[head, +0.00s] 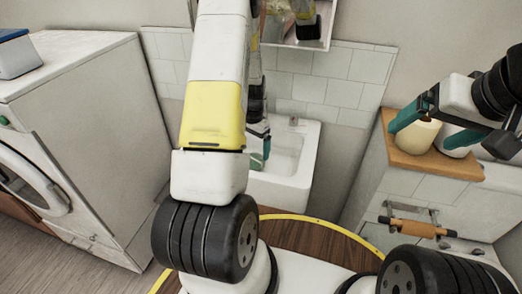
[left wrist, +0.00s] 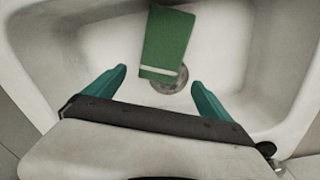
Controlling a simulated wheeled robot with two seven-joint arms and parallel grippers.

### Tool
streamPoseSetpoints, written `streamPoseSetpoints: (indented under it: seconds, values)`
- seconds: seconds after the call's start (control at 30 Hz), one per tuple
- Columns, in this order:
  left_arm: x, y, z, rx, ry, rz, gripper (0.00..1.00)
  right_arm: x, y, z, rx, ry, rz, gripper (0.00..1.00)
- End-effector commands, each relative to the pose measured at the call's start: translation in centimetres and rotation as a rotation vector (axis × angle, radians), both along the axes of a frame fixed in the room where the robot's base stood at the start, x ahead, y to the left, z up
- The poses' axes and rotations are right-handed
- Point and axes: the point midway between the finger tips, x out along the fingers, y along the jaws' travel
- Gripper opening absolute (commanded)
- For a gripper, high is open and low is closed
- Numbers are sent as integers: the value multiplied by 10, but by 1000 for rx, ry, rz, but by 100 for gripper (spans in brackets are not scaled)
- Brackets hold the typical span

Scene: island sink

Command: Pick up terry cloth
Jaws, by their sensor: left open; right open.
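The terry cloth (left wrist: 168,42) is green with a white stripe near its lower end. In the left wrist view it lies in the white sink basin (left wrist: 70,45), partly over the round drain. My left gripper (left wrist: 158,76) is open above the basin. Its teal fingers are spread to either side of the cloth's near end, with nothing between them gripped. In the head view my left gripper (head: 262,149) is over the sink (head: 307,160), mostly hidden by my arm; I cannot make out the cloth there. My right gripper (head: 416,135) is open and empty at the right.
A white washing machine (head: 95,125) stands at the left. At the right, a cabinet with a wooden top (head: 452,165) holds a cream container (head: 415,138), close to my right gripper. A mirror (head: 290,30) hangs above the sink. The sink walls surround the cloth.

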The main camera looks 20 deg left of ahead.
Motion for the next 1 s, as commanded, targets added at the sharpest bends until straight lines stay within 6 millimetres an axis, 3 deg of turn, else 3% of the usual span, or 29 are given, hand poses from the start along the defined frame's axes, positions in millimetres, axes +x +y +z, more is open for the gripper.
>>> streamPoseSetpoints:
  seconds: [0.33,0.67,1.0]
  values:
    - [0,0,-47,-1,1,2,94,0,0,0,0,0,0,89]
    - [0,0,-54,0,-1,1,92,0,0,0,0,0,0,89]
    - [0,0,-54,0,-1,1,28,0,0,0,0,0,0,89]
